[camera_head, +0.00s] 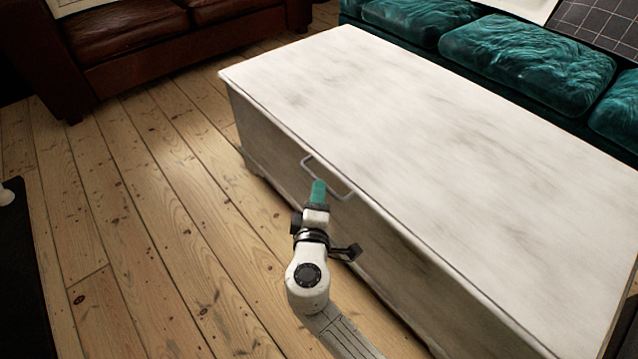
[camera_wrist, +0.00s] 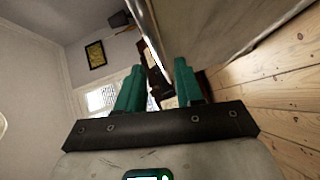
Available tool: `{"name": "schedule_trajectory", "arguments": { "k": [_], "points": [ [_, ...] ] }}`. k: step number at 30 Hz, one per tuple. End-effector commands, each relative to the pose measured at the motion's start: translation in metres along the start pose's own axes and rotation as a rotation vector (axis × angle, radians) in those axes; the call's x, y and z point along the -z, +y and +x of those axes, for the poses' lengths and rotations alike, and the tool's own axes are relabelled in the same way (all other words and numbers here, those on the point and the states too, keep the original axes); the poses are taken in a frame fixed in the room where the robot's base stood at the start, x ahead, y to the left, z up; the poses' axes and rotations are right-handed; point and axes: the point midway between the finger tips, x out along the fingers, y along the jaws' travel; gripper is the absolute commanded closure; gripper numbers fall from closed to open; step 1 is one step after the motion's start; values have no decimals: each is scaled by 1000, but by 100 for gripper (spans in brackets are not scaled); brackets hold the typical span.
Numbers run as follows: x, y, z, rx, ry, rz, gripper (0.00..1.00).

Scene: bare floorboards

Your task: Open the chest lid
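The white, worn-looking chest (camera_head: 440,130) stands with its lid (camera_head: 400,110) shut. A grey metal handle (camera_head: 342,195) sits on the front edge of the lid. My gripper (camera_head: 318,190) is right at the handle, and its teal fingertips overlap it in the head view. In the wrist view, the two teal fingers of my gripper (camera_wrist: 160,85) stand apart with a gap between them. The chest (camera_wrist: 215,28) fills the upper right there. I cannot tell whether the fingers touch the handle or whether it lies between them.
A teal sofa (camera_head: 520,60) stands close behind the chest. A brown leather sofa (camera_head: 165,45) is at the upper left. The floorboards (camera_head: 150,220) left of the chest are clear. A dark object (camera_head: 20,270) lies at the left edge.

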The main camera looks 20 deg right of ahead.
Motion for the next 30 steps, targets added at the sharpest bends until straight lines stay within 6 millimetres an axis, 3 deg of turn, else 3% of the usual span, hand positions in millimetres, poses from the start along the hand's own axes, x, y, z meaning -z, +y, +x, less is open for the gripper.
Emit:
{"name": "schedule_trajectory", "arguments": {
  "k": [3,9,22,30],
  "points": [
    [-1,-2,23,-2,-2,-1,64],
    [-1,-2,48,0,-2,-1,64],
    [-1,0,57,0,-2,0,64],
    [-1,0,57,0,-1,0,89]
  ]
}}
